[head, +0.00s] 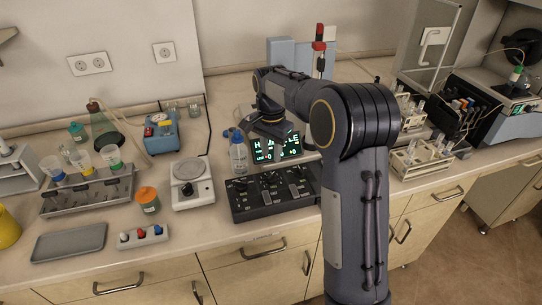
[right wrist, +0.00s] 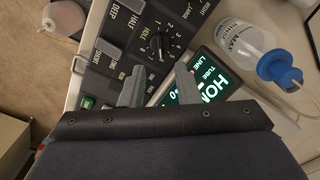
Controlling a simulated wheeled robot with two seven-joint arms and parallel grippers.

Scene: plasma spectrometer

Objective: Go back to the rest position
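My right arm reaches over the bench in the head view, and its gripper (head: 274,130) hangs above the back of a dark control panel (head: 262,208), by the lit display (head: 290,148). In the right wrist view the two fingers of the gripper (right wrist: 158,74) stand apart with nothing between them. Behind them are the panel's labelled keys, a numbered knob (right wrist: 158,47) and the green-lettered display (right wrist: 206,78). I cannot tell whether the fingertips touch the panel. My left gripper is not in view.
A blue-capped bottle (head: 239,156) stands close left of my right gripper; it also shows in the right wrist view (right wrist: 246,46). A small scale (head: 192,182) is further left. Racks of vials (head: 418,160) stand right of my arm. A grey tray (head: 68,243) lies front left.

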